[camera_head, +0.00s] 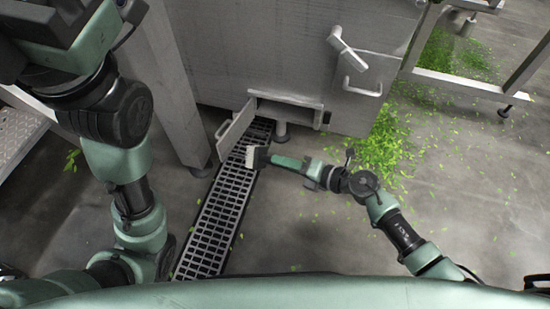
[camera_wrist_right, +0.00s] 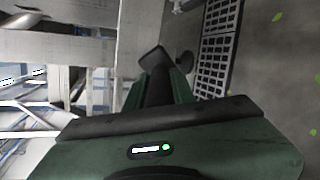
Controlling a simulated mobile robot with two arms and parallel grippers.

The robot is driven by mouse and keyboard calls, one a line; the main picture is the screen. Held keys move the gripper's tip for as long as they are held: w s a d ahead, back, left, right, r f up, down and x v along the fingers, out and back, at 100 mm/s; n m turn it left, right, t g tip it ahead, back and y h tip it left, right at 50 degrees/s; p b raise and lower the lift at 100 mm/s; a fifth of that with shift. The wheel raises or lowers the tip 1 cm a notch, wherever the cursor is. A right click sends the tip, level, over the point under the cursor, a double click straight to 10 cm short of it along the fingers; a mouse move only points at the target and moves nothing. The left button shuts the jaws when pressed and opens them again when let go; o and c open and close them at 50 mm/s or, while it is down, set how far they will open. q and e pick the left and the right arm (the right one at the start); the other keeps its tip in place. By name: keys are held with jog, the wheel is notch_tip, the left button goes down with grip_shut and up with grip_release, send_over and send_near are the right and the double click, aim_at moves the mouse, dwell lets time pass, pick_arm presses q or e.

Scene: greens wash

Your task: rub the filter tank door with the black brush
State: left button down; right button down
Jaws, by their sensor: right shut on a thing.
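My right gripper (camera_head: 272,160) is shut on the brush (camera_head: 256,157), just right of the drain grate and in front of the tank. The brush head looks pale on the side facing the head camera, with a dark edge. The small filter tank door (camera_head: 236,130) hangs open to the left of its opening, low on the grey steel tank. The brush is close to the door's lower right side; a gap seems to show between them. In the right wrist view my green gripper body (camera_wrist_right: 165,95) hides most of what it holds. My left gripper is out of view.
A slotted drain grate (camera_head: 215,215) runs along the floor under the door. A steel post (camera_head: 170,85) stands left of it. Green leaf scraps (camera_head: 385,145) lie on the floor at the right. A handle (camera_head: 362,88) sticks out from the tank. The floor at the lower right is mostly clear.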

jog(key=shift+s+d, duration=0.1)
jog(key=shift+d, duration=0.15)
jog(key=shift+s+d, duration=0.35)
jog(key=shift+d, duration=0.25)
jog(key=shift+s+d, duration=0.3)
jog(key=shift+d, duration=0.25)
jog(key=shift+d+r, duration=0.1)
